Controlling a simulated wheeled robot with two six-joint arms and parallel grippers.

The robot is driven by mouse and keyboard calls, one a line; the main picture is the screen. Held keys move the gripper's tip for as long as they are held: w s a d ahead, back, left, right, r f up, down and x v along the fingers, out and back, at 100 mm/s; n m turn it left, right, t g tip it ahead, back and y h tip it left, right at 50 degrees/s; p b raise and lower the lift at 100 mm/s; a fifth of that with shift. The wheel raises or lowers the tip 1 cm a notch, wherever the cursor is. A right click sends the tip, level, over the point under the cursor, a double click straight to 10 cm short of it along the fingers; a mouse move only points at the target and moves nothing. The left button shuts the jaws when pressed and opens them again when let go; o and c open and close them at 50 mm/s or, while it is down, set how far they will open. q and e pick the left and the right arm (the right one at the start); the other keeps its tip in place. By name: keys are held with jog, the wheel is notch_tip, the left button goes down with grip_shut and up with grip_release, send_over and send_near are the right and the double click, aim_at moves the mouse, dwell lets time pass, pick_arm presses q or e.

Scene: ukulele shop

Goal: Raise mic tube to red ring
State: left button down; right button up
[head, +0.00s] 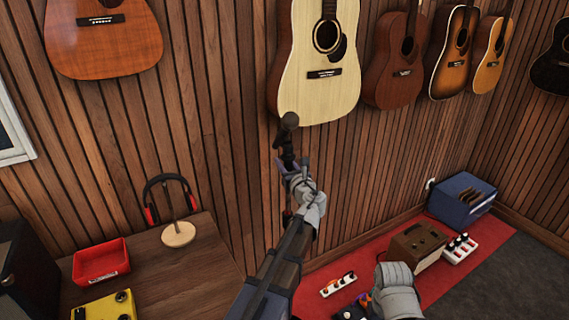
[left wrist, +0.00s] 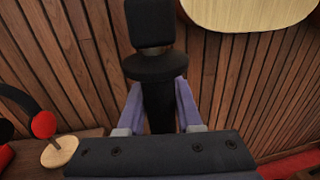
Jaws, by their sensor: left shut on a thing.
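The dark mic tube (head: 287,148) stands roughly upright in front of the wooden wall, with a rounded mic head (head: 290,120) on top. My left gripper (head: 288,166) is shut on it below the head. In the left wrist view, the purple fingers of my left gripper (left wrist: 160,105) press the black mic tube (left wrist: 158,112) from both sides, just under a wide black collar (left wrist: 148,68). The red ring cannot be made out in either view. My right gripper (head: 362,300) is low at the bottom, partly hidden by its own wrist, and its jaws are unclear.
A wooden table (head: 195,265) at left holds a headphone stand (head: 178,234), a red tray (head: 100,275) and a yellow pedal (head: 105,307). Guitars hang on the wall, a pale one (head: 310,80) close behind the mic. A brown amp (head: 417,245) and blue case (head: 460,198) stand right.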

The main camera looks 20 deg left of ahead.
aim_at(289, 170)
pick_arm(q)
jog(key=c, duration=0.6)
grip_release()
jog(key=v, duration=0.7)
jog(key=shift+s+d, duration=0.25)
jog(key=shift+s, duration=0.05)
